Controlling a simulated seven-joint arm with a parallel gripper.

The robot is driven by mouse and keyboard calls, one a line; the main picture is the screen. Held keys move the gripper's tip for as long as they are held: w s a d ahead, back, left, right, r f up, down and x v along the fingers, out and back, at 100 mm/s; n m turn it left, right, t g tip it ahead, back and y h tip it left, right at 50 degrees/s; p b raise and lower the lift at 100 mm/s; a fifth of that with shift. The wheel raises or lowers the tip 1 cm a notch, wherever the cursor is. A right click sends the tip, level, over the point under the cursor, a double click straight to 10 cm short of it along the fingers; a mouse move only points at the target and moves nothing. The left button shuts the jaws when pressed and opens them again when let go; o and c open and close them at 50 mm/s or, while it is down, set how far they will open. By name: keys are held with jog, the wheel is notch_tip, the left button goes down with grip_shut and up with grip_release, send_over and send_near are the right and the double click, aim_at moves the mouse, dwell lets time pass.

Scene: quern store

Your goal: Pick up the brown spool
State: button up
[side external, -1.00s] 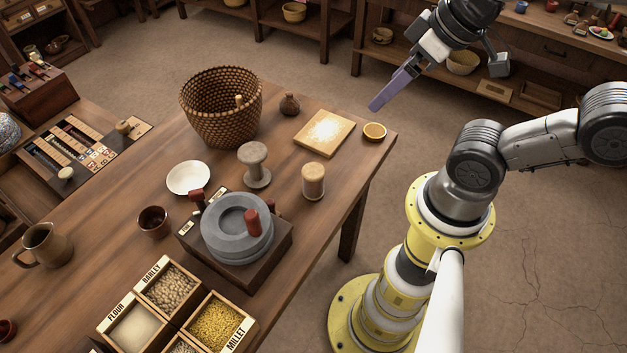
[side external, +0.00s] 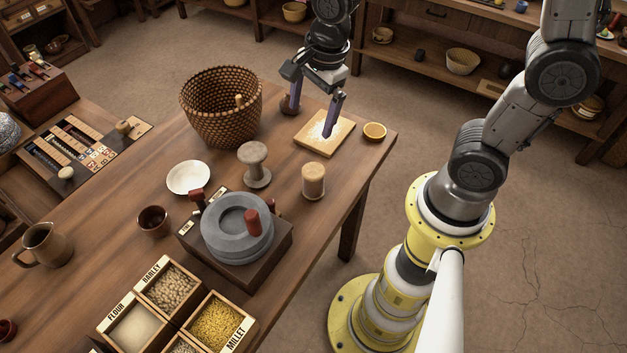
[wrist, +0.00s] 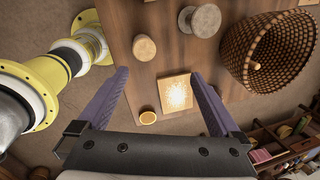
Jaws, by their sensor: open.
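A grey-brown spool with wide flanges (side external: 255,164) stands upright on the table; its round top shows at the upper right of the wrist view (wrist: 203,20). I cannot tell for sure which is the brown spool; the flanged one looks most like a spool. My gripper (side external: 312,113) is open and empty, with purple fingers pointing down above the far end of the table. The fingers are apart in the wrist view (wrist: 160,73).
A pale square board (side external: 313,144) lies below my gripper, with a small orange-topped bowl (side external: 374,131) beside it. A tall woven basket (side external: 221,108) stands at the left. A stone quern (side external: 236,228) and a white dish (side external: 188,178) are nearer.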

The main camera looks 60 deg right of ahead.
jog(key=g, duration=0.2)
send_near(312, 173)
jog(key=shift+w+a, duration=0.1)
jog(key=shift+a, duration=0.05)
notch_tip(312, 173, down, 8)
jog(key=shift+w+d+f, duration=0.1)
jog(key=shift+d+f, duration=0.05)
jog(key=shift+f, duration=0.75)
jog(key=shift+s+d+f, duration=0.1)
jog(key=shift+d+f, duration=0.1)
jog(key=shift+f, duration=0.65)
jog(key=shift+w+d+f, duration=0.1)
jog(key=shift+d+f, duration=0.05)
jog(key=shift+f, duration=0.75)
jog(key=shift+c, duration=0.2)
jog(key=c, duration=1.4)
